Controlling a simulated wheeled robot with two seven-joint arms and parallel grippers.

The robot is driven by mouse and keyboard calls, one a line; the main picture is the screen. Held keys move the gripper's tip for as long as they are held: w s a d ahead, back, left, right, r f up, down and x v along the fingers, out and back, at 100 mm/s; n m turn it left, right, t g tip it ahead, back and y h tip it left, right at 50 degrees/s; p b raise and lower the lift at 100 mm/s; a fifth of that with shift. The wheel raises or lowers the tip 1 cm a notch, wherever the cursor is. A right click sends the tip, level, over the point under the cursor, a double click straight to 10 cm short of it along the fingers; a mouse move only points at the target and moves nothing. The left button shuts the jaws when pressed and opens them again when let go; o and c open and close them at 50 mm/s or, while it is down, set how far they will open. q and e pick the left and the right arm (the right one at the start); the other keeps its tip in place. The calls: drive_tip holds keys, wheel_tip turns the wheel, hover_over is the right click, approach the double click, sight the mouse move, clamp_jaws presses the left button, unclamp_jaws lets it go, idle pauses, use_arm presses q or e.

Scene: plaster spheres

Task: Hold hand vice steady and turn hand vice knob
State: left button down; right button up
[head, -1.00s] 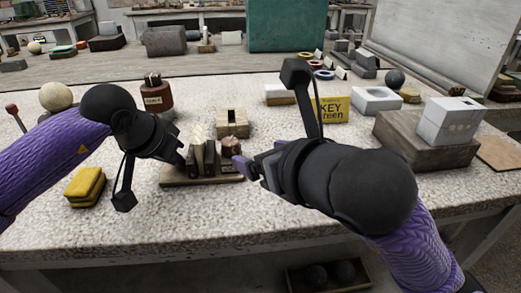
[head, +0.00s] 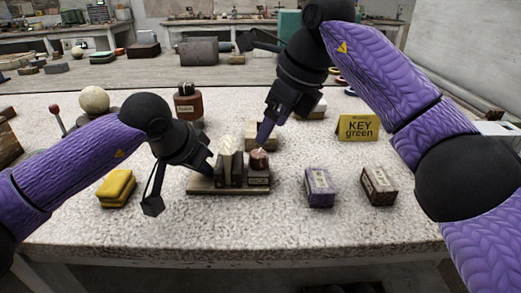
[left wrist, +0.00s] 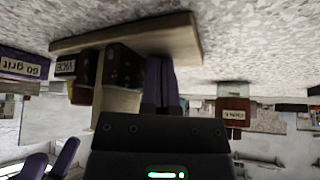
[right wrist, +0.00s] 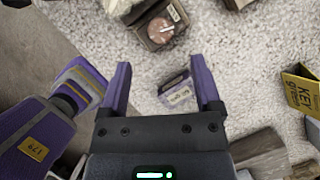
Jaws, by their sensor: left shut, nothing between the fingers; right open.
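The hand vice (head: 229,170) has dark jaws around pale upright pieces on a wooden board (head: 225,190). Its round brownish knob (head: 259,158) sits on the dark block at its right end; the knob's pinkish top shows in the right wrist view (right wrist: 160,28). My left gripper (head: 208,172) is shut and empty at the vice's left side; its closed fingers (left wrist: 159,85) overlap the vice in its wrist view, so contact is unclear. My right gripper (head: 264,138) is open, tilted down, close above and behind the knob. The knob is not between its fingers (right wrist: 163,90).
A purple block (head: 320,187) and a brown block (head: 380,186) stand right of the vice. A yellow KEY green sign (head: 358,127) is behind them. Yellow pads (head: 117,188) lie at left. The table front is clear.

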sight(259, 154)
drive_tip(key=x, duration=0.7)
clamp_jaws()
